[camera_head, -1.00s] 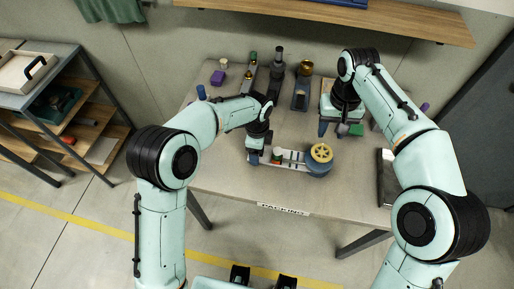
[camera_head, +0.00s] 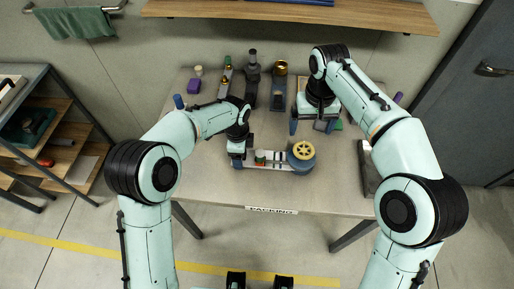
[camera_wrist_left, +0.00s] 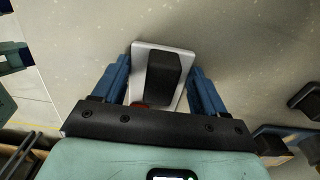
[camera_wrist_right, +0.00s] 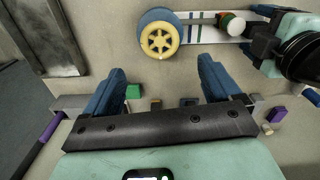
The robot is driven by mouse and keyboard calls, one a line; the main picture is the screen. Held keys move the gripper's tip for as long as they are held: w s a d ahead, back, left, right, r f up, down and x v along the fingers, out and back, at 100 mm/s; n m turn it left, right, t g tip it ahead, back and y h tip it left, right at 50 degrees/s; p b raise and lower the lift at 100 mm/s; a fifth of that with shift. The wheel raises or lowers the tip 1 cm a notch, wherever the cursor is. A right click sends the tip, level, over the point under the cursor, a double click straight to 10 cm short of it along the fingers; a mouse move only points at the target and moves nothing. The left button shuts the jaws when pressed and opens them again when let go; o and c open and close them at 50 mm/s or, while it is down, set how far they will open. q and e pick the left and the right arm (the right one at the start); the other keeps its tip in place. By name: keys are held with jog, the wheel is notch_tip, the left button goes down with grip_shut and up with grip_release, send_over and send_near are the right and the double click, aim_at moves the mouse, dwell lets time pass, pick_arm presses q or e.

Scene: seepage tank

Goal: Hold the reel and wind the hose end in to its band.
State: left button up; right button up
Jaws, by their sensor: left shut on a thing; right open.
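The reel (camera_head: 303,158) is a blue drum with a yellow spoked wheel, at the right end of a pale board (camera_head: 277,167) with coloured stripes. In the right wrist view the reel (camera_wrist_right: 158,38) is at top centre. A grey hose runs from it along the board to a red, green and white end piece (camera_wrist_right: 232,23). Which stripe is its band I cannot tell. My left gripper (camera_wrist_left: 158,85) is shut on a dark block (camera_wrist_left: 162,78) at the board's left end. My right gripper (camera_head: 312,128) is open and empty, behind the reel and apart from it.
A green block (camera_head: 338,125) lies near my right gripper. Bottles (camera_head: 252,75) and an amber-topped holder (camera_head: 279,90) stand at the back. A purple block (camera_head: 194,87) is at the back left, a dark flat panel (camera_head: 368,172) at the right. The table front (camera_head: 240,193) is clear.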

aim_at(303, 150)
jog(key=f+m, duration=0.9)
jog(key=shift+s+a+f, duration=0.15)
jog(key=shift+s+f, duration=0.05)
dwell(0.6)
jog(key=c, duration=1)
